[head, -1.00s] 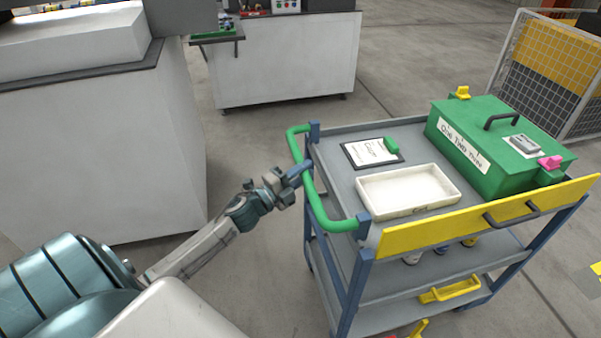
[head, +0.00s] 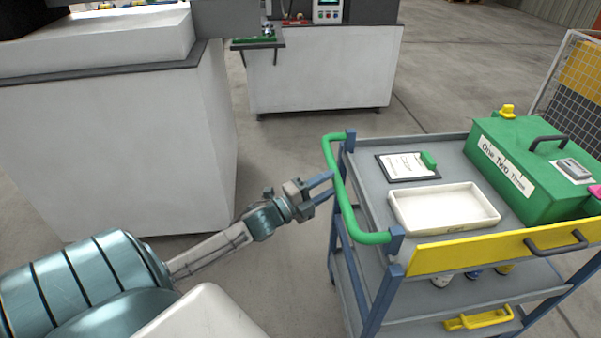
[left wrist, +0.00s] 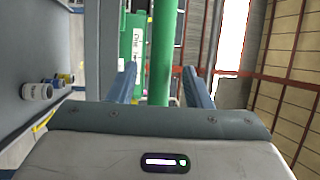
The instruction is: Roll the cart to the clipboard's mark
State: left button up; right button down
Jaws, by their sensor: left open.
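The cart (head: 452,148) is grey-blue with a green push handle (head: 347,205) along its left end. My left gripper (head: 333,184) is open beside the handle, its fingertips at or just short of the bar. In the left wrist view the green bar (left wrist: 162,50) runs upright between the two spread fingers (left wrist: 160,88), and nothing is gripped. The clipboard (head: 407,166) lies on the cart's top shelf with a white sheet and a green clip; its writing is too small to read. No floor mark is clearly visible now. My right gripper is out of view.
A white tray (head: 443,207) and a green box (head: 528,172) stand on the cart's top shelf. White machine cabinets stand at the left (head: 120,150) and back (head: 325,70). A mesh cage (head: 578,90) is at the right. Bare floor (head: 290,150) lies between cabinets and cart.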

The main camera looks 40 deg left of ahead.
pick_arm(q)
jog(key=p+v, duration=0.3)
jog(key=v, duration=0.5)
dwell(0.4)
